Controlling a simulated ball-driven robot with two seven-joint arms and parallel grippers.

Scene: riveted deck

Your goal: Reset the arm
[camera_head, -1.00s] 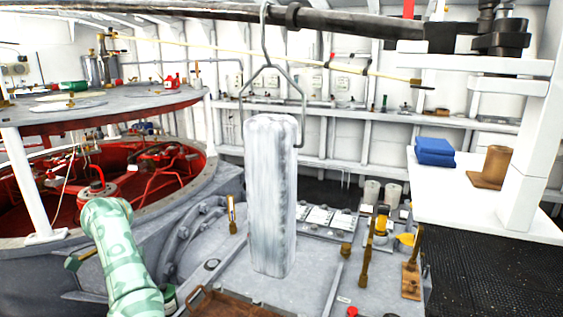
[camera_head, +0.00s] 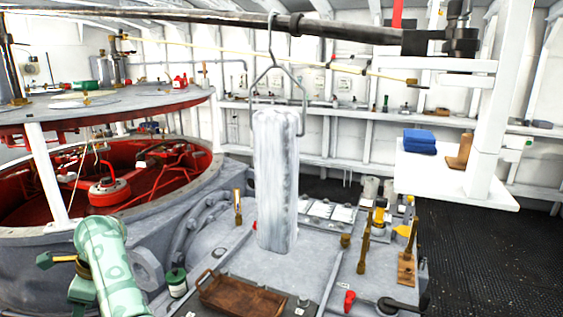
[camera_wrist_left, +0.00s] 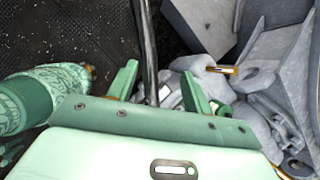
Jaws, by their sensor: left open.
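My left arm (camera_head: 102,262), pale green with a marbled pattern, comes in at the lower left of the head view. Its gripper cannot be made out clearly there. In the left wrist view my left gripper (camera_wrist_left: 160,86) has its two green fingers spread apart, with nothing seen held. A dark rod (camera_wrist_left: 149,45) shows in line with the gap between the fingers; I cannot tell how far beyond them it is. My right gripper is in neither view.
A whitish block (camera_head: 276,185) hangs from a hook over the grey deck machinery. A brown tray (camera_head: 240,297) lies below it. A red-lined round well (camera_head: 125,185) is at left. A white shelf (camera_head: 440,178) with blue folded cloth (camera_head: 419,141) is at right. Dark floor (camera_head: 470,260) lies open at lower right.

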